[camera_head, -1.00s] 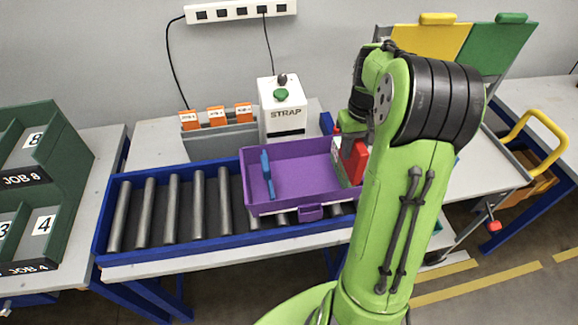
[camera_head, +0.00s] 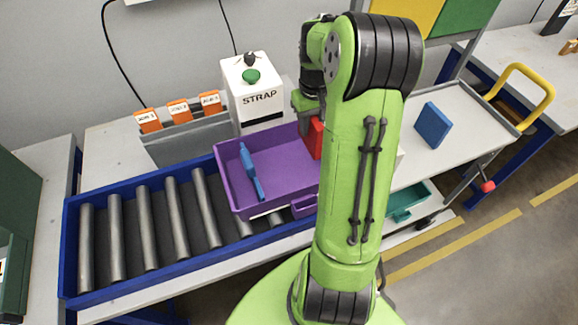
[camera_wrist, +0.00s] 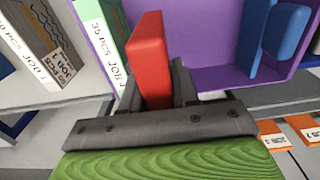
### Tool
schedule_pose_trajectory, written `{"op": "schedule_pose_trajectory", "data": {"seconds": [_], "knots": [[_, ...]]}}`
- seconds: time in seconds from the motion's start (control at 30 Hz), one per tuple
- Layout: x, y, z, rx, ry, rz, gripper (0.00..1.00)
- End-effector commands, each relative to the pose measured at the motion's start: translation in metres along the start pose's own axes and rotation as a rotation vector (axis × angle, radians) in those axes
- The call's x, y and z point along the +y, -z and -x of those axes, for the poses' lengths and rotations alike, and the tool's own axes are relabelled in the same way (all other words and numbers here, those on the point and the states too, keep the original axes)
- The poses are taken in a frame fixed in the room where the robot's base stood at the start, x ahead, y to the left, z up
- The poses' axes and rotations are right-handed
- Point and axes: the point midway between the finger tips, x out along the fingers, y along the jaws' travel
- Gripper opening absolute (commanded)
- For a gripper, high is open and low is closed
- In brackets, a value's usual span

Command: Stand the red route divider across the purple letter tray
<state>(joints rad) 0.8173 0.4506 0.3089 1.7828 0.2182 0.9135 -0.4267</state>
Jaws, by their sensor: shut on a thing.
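The red route divider (camera_head: 315,138) is a flat red panel held in my gripper (camera_wrist: 158,88). In the wrist view the divider (camera_wrist: 150,55) stands up between the two dark fingers, which are shut on it. The purple letter tray (camera_head: 229,165) sits on the roller conveyor. The divider overlaps the tray's right rear part in the head view; I cannot tell whether it touches the tray. The tray also shows behind the divider in the wrist view (camera_wrist: 205,40). My arm hides the tray's right end and most of my gripper in the head view.
A blue divider (camera_head: 251,172) stands in the tray's left part. A white STRAP machine (camera_head: 258,92) and a grey rack with orange tabs (camera_head: 190,138) are behind. In the wrist view, a labelled pack (camera_wrist: 108,35) is left of the red divider.

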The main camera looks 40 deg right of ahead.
Motion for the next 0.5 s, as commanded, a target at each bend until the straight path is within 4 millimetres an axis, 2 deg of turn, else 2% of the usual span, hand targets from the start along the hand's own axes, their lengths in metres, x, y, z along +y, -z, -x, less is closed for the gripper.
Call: {"op": "schedule_pose_trajectory", "data": {"seconds": [0.03, 0.13, 0.5], "knots": [[0.000, -0.001, -0.016, -0.006, 0.003, -0.001, 0.00], [0.000, -0.001, -0.039, -0.005, 0.002, -0.001, 0.00], [0.000, -0.001, -0.091, -0.002, 0.001, -0.001, 0.00]]}}
